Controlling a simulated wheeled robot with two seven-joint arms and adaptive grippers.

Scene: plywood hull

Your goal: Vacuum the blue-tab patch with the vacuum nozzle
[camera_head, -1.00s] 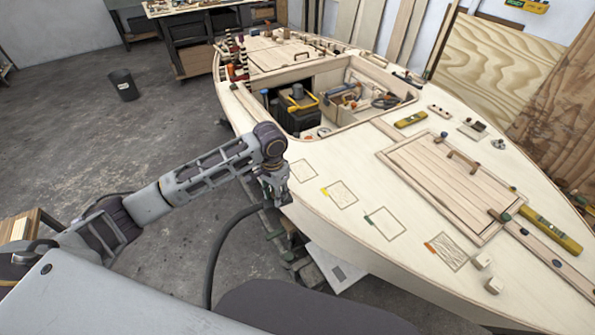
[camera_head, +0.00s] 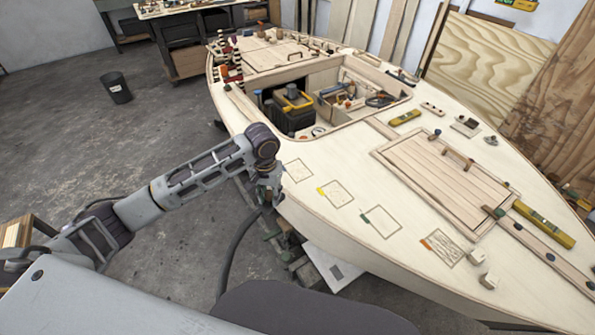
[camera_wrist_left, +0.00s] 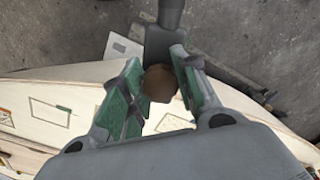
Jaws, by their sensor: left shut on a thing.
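My left gripper (camera_head: 268,194) is beside the near left edge of the pale plywood deck, just left of the nearest outlined patch (camera_head: 298,171). No blue tab shows clearly; that patch's tab side is close to the gripper and its tab cannot be made out. In the left wrist view, the green-padded fingers (camera_wrist_left: 158,88) are shut on the dark vacuum nozzle (camera_wrist_left: 160,45), whose hose (camera_head: 232,252) hangs down toward the floor. Other patches have a yellow tab (camera_head: 321,191), a green tab (camera_head: 365,220) and an orange tab (camera_head: 426,244). My right gripper is not in view.
An open hatch with a black and yellow toolbox (camera_head: 290,108) lies beyond the patches. A wooden hatch cover (camera_head: 440,180), yellow levels (camera_head: 543,223) and small white blocks (camera_head: 489,281) are on the deck. The deck around the patches is mostly clear.

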